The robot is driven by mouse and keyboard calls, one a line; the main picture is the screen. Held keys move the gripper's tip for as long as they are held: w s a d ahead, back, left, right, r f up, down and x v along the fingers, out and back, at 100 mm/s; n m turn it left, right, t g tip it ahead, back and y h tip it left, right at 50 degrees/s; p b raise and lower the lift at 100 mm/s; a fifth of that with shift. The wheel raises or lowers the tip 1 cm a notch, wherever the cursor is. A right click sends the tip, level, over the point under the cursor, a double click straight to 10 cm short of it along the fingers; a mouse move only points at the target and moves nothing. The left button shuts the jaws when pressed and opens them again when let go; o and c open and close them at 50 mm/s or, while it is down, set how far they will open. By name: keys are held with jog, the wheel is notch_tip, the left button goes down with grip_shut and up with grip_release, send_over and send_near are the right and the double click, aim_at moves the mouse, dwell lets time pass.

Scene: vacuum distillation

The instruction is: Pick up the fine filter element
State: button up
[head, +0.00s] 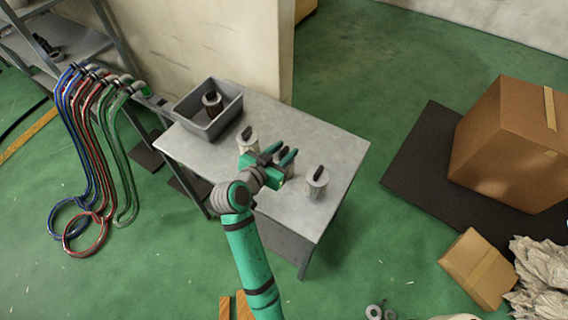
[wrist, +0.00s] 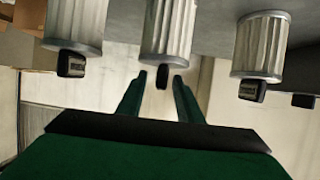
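Three pale pleated cylindrical filter elements with black top handles stand in a row on the grey table: a left one (head: 248,140), a middle one mostly hidden behind my gripper in the head view, and a right one (head: 316,183). I cannot tell which is the fine one. My gripper (head: 286,154) is open and empty at the middle one. The wrist view is upside down. There the middle filter element (wrist: 168,30) lies straight ahead, its handle between the fingertips (wrist: 160,77) in the picture; contact is unclear. The others flank it (wrist: 75,22) (wrist: 261,45).
A grey bin (head: 231,116) at the table's back left holds another filter element (head: 212,104). The table (head: 335,147) is bare towards its back right. Coloured hoses (head: 92,150) hang at left. Cardboard boxes (head: 512,140) stand at right. A wall rises behind the table.

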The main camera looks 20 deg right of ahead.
grip_shut()
dwell(1.4)
